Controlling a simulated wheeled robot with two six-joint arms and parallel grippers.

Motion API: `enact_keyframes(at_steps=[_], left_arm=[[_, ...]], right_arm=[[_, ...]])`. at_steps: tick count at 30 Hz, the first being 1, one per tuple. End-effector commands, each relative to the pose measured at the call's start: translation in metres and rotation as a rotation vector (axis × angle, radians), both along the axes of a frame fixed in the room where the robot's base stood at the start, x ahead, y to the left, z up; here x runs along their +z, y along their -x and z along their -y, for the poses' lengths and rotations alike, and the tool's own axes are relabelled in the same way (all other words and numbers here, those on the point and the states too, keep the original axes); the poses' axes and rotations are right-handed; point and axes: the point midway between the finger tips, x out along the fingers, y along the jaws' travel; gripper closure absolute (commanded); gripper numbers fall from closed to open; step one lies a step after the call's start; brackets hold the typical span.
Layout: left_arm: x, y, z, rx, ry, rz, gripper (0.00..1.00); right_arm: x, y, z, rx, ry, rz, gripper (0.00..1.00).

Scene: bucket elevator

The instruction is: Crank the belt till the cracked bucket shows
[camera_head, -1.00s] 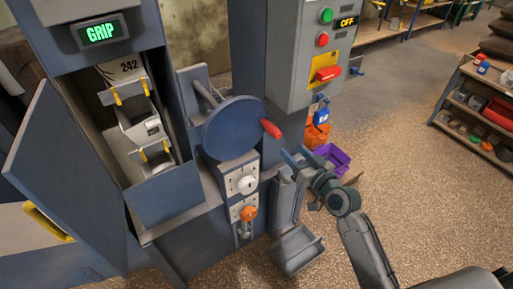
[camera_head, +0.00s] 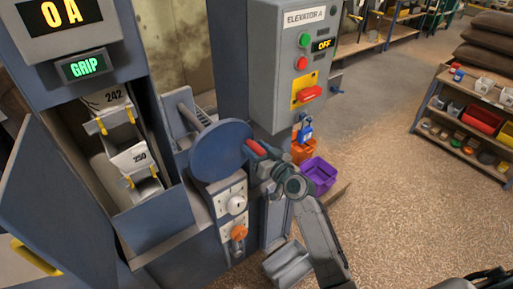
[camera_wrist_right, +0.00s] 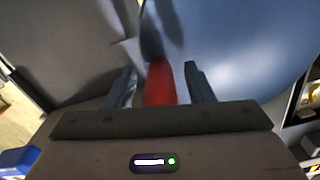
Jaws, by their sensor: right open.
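The blue crank wheel (camera_head: 219,151) stands on the side of the elevator casing. Its red handle (camera_head: 257,146) points to the right. My right gripper (camera_head: 262,158) is at the handle. In the right wrist view the red handle (camera_wrist_right: 160,84) lies between the two open fingers (camera_wrist_right: 159,88), with small gaps seen beside it. White buckets show in the open hatch: one marked 242 (camera_head: 103,98) above and one marked 250 (camera_head: 137,157) below. I see no clear crack on either. My left gripper is not in view.
A green GRIP display (camera_head: 83,66) sits above the hatch. The hatch door (camera_head: 50,190) hangs open at left. A grey control box (camera_head: 290,60) reads OFF. A blue padlock (camera_head: 305,131) hangs below it. A purple bin (camera_head: 319,175) stands on the floor.

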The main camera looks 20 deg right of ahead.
Motion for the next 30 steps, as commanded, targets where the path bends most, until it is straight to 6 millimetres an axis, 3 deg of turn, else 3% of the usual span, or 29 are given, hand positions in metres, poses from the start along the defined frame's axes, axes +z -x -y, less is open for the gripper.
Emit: enact_keyframes(at_steps=[6, 13, 23, 30], left_arm=[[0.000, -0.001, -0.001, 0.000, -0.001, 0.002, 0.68], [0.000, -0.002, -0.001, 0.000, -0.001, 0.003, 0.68], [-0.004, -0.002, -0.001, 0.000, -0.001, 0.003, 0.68], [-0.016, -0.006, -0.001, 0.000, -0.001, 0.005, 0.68]], right_arm=[[0.000, 0.000, 0.000, 0.000, 0.000, 0.000, 0.54], [0.000, 0.000, 0.000, 0.000, 0.000, 0.000, 0.99], [0.001, 0.000, 0.000, -0.001, 0.024, 0.010, 1.00], [0.011, 0.000, 0.000, -0.002, 0.132, 0.052, 1.00]])
